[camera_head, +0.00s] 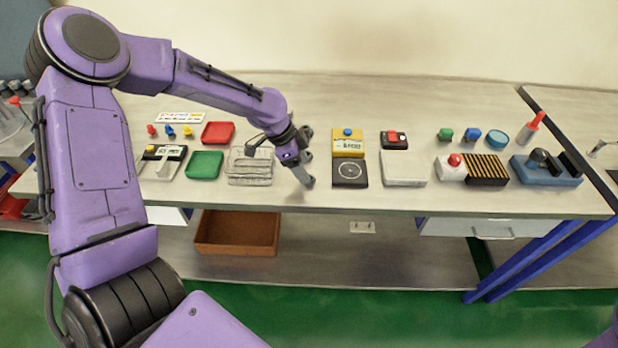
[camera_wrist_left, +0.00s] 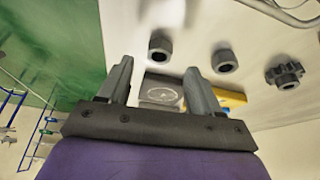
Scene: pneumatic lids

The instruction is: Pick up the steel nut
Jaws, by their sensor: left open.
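Several small dark grey metal parts stand in a row on the bench beside my left gripper. In the left wrist view they are a short round part with a hole (camera_wrist_left: 160,45), a similar one (camera_wrist_left: 224,61) and a toothed gear (camera_wrist_left: 285,75). One of the two holed parts looks like the steel nut, but I cannot tell which. My left gripper (camera_wrist_left: 158,72) is open and empty, pointing down near the bench's front edge. My right gripper is not in view.
A clear tray (camera_head: 249,168), a green tray (camera_head: 205,164) and a red tray (camera_head: 217,132) lie left. A brown bin (camera_head: 238,232) sits on the lower shelf.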

